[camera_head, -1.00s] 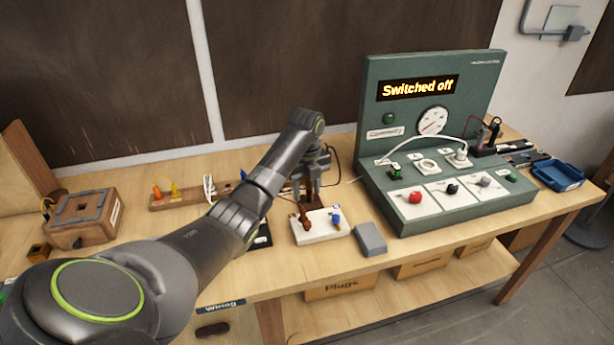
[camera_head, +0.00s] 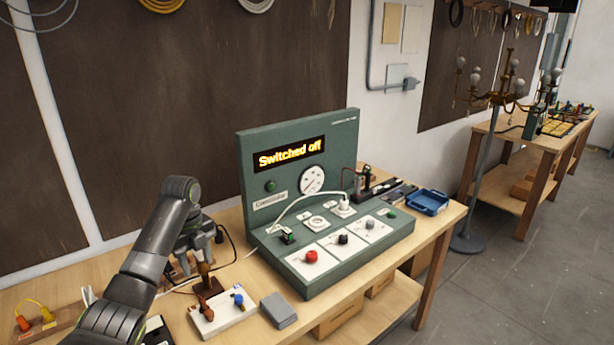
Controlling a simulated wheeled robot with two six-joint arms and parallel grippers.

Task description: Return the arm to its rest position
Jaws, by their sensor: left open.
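My left arm comes in from the lower left and bends down at a raised wrist. My left gripper (camera_head: 192,264) points down, open, at the back left of a small white block (camera_head: 226,317) on the bench. A brown upright piece (camera_head: 207,284) on the block stands very close to the fingertips. I cannot tell whether they touch. A blue knob-like piece (camera_head: 239,300) sits on the block's right part. My right gripper is not in view.
A green test console (camera_head: 300,172) reads "Switched off"; a white cable crosses its front. A grey box (camera_head: 279,310) lies right of the white block. A blue tray (camera_head: 428,201) stands at the bench's right end. A chandelier (camera_head: 508,88) hangs on a stand beyond clear floor (camera_head: 490,300).

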